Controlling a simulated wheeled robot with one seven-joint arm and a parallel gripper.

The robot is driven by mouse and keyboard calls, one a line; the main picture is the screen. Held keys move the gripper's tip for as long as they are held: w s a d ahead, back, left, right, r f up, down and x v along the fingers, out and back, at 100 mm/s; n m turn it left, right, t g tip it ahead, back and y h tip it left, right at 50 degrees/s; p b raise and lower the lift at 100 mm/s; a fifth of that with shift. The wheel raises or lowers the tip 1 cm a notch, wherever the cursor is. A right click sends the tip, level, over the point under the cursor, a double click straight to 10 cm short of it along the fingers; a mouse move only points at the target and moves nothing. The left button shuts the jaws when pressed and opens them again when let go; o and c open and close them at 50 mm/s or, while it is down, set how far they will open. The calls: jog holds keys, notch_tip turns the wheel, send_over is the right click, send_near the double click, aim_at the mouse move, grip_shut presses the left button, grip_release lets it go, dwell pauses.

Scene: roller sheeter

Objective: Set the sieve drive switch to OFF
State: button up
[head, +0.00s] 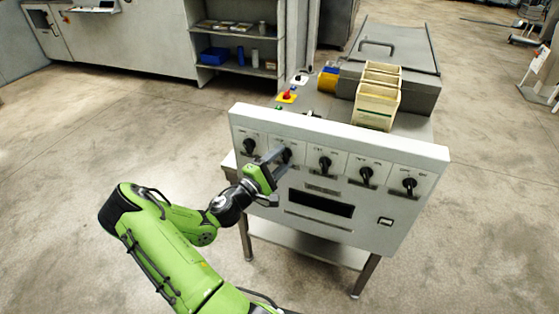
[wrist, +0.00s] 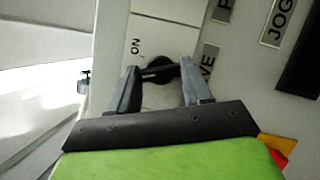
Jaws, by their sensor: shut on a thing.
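The front panel (head: 330,220) of the machine carries a row of several black rotary switches. My gripper (head: 283,160) is at the second switch from the left. In the wrist view my gripper (wrist: 159,82) is shut on the black switch knob (wrist: 158,66), with one finger on each side of its bar. The bar lies across the gap between the fingers. An "ON" mark stands beside the knob, and a label ending in "VE" is partly hidden by a finger. The full label and any OFF mark cannot be read.
Neighbouring switches stand close by, at the far left (head: 249,146) and to the right (head: 325,164). A red emergency button (head: 287,95) and wooden boxes (head: 378,98) are on top of the machine. A shelf cabinet (head: 239,40) stands behind. The floor to the left is clear.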

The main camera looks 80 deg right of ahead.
dwell(0.4)
jog(key=o, duration=1.1)
jog(key=shift+c, duration=0.2)
jog(key=v, duration=1.5)
jog(key=shift+a+f, duration=0.2)
jog(key=shift+a, duration=0.2)
jog(key=shift+w, duration=0.15)
